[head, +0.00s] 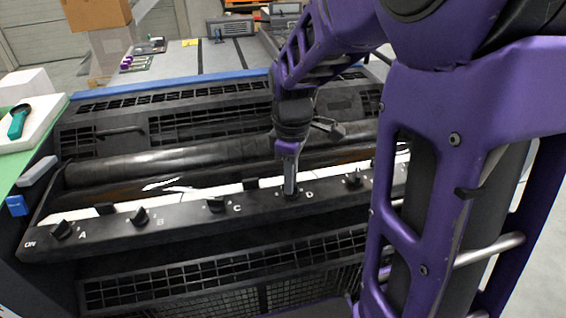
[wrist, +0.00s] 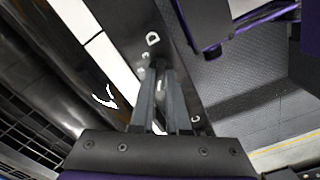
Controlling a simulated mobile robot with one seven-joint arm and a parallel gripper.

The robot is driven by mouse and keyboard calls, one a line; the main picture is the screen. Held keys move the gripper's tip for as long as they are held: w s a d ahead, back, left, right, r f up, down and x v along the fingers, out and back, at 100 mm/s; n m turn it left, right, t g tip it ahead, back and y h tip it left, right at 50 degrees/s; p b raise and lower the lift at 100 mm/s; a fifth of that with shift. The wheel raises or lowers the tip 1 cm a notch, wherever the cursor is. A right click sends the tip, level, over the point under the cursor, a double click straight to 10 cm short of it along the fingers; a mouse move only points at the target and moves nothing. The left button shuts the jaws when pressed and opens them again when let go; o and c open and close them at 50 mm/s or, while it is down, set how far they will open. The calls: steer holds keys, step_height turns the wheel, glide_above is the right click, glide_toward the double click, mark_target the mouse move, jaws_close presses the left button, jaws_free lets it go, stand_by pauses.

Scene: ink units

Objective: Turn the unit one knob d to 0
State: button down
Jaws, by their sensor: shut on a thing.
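The ink unit's black front rail (head: 180,218) carries a row of black knobs with white letters. Knob D (head: 291,194) is mostly hidden under my gripper (head: 289,190), which points down onto it beside the letter D. In the wrist view, my gripper (wrist: 161,88) has its two fingers close together around the knob (wrist: 160,72), near the letter D. The fingers are shut on knob D. I cannot read which setting the knob points to.
Knob C (head: 216,204) is to the left, with knobs B (head: 140,216) and A (head: 62,229) farther left. Another knob (head: 353,180) is close on the right. A black roller (head: 150,168) lies behind the rail. My purple arm covers the right side.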

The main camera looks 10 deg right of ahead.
steer(key=shift+n+p, duration=0.5)
steer(key=shift+n, duration=1.2)
steer(key=c, duration=0.9)
jaws_free()
step_height(320, 180, up, 18)
steer(key=p, duration=0.1)
steer(key=shift+f, duration=0.25)
